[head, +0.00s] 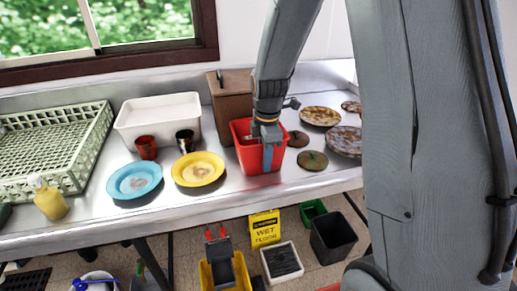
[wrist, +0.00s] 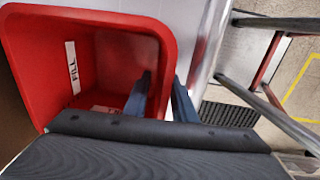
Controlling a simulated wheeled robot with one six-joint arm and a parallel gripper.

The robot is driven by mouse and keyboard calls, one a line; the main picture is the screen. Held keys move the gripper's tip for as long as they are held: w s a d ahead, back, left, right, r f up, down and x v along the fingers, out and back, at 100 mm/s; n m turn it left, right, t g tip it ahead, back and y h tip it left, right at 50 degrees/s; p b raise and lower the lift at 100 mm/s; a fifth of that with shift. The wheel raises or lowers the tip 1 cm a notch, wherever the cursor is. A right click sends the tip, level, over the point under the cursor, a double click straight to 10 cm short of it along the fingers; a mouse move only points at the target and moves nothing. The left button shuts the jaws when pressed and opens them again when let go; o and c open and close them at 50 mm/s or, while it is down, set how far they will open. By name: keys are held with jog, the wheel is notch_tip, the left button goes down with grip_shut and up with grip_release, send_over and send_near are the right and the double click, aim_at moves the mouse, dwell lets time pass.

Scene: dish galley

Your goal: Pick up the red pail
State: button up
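The red pail (head: 240,131) stands upright on the steel counter near its front edge, in front of a brown box. In the wrist view the pail (wrist: 105,60) is seen from above, with a white label reading "FILL" on its inner wall. My gripper (head: 266,147) points down over the pail's front right side. In the wrist view my gripper (wrist: 163,85) straddles the pail's wall, one finger inside and one outside. I cannot tell whether the fingers press on the wall. The pail's underside is hidden.
Left of the pail are a yellow plate (head: 198,169), a blue plate (head: 134,180), two cups, a white tub (head: 158,119) and a green rack (head: 50,150). Dirty plates (head: 321,116) and brown lids (head: 312,160) lie to its right. Bins and a yellow sign (head: 265,229) stand on the floor.

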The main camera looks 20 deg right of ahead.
grip_shut()
